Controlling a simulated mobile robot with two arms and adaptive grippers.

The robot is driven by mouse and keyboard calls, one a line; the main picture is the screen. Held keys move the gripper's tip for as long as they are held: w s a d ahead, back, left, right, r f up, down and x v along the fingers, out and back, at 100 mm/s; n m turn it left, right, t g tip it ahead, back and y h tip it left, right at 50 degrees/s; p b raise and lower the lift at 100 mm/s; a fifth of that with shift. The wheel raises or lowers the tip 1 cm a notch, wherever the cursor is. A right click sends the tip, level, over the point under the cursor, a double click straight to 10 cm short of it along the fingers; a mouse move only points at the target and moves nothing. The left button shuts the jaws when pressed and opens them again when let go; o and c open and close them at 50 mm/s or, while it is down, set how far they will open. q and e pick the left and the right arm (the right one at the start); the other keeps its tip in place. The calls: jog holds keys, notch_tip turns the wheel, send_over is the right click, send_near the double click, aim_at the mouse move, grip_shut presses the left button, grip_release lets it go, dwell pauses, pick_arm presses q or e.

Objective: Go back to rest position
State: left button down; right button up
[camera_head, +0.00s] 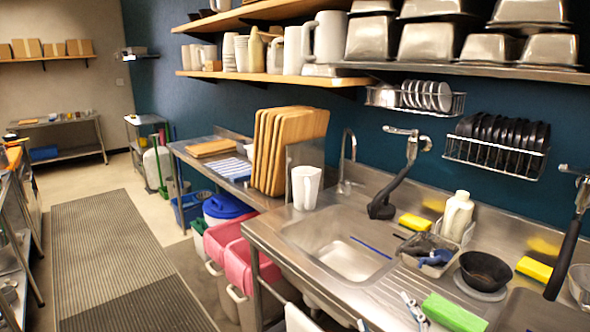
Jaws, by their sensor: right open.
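My right gripper (388,317) shows at the bottom edge, right of centre, in the head view. Only its grey fingertips are in view, spread apart with nothing between them. They appear in front of the steel sink counter's front edge, just left of a green sponge or cloth (455,313). I cannot tell whether they touch the counter. The rest of this gripper is below the picture. My left gripper is not in view.
The floor mat (105,245) at left is clear.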

jog(key=s+d+f+m+g+h, duration=0.1)
jog(key=s+d+f+m+g, duration=0.25)
jog(key=s+f+g, duration=0.7)
jog(key=s+a+f+m+g, duration=0.1)
jog(key=s+f+m+g, duration=0.2)
jog(key=s+f, duration=1.25)
jog(key=s+f+g, duration=0.1)
jog(key=s+f, duration=0.1)
jog(key=f, duration=1)
jog(key=s+f, duration=0.2)
jog(key=f, duration=1.1)
jog(key=s+d+f+g, duration=0.1)
jog(key=s+d+f, duration=0.1)
jog(key=s+f, duration=1.2)
jog(key=s+n, duration=0.1)
jog(key=s, duration=0.2)
jog(key=shift+d+f, duration=0.25)
jog(key=shift+d, duration=0.1)
jog(key=shift+g, duration=0.25)
